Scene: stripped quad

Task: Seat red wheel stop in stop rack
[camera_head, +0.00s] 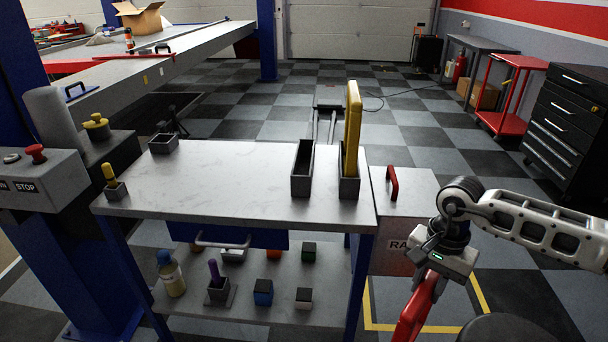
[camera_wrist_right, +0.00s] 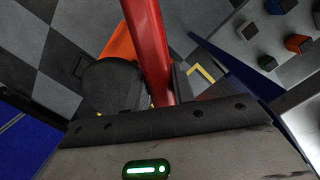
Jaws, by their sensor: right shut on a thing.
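My right gripper (camera_head: 430,275) is in the lower right of the head view, to the right of the table and lower than its top. It is shut on the red wheel stop (camera_head: 414,312), which hangs tilted below it and runs out of the frame. The red stop (camera_wrist_right: 149,40) also shows as a long bar in the right wrist view. A dark, narrow, open-topped slot (camera_head: 302,172) stands empty on the table's right part. Beside it, a similar slot (camera_head: 349,188) holds an upright yellow stop (camera_head: 352,125). I take these slots as the stop rack. My left gripper is out of view.
The grey table (camera_head: 220,185) has clear space left of the slots. A small dark box (camera_head: 163,144) and a yellow-handled piece (camera_head: 112,182) stand at its left. A cabinet (camera_head: 408,190) with a red handle (camera_head: 392,182) adjoins its right. Several small items sit on the lower shelf (camera_head: 330,285).

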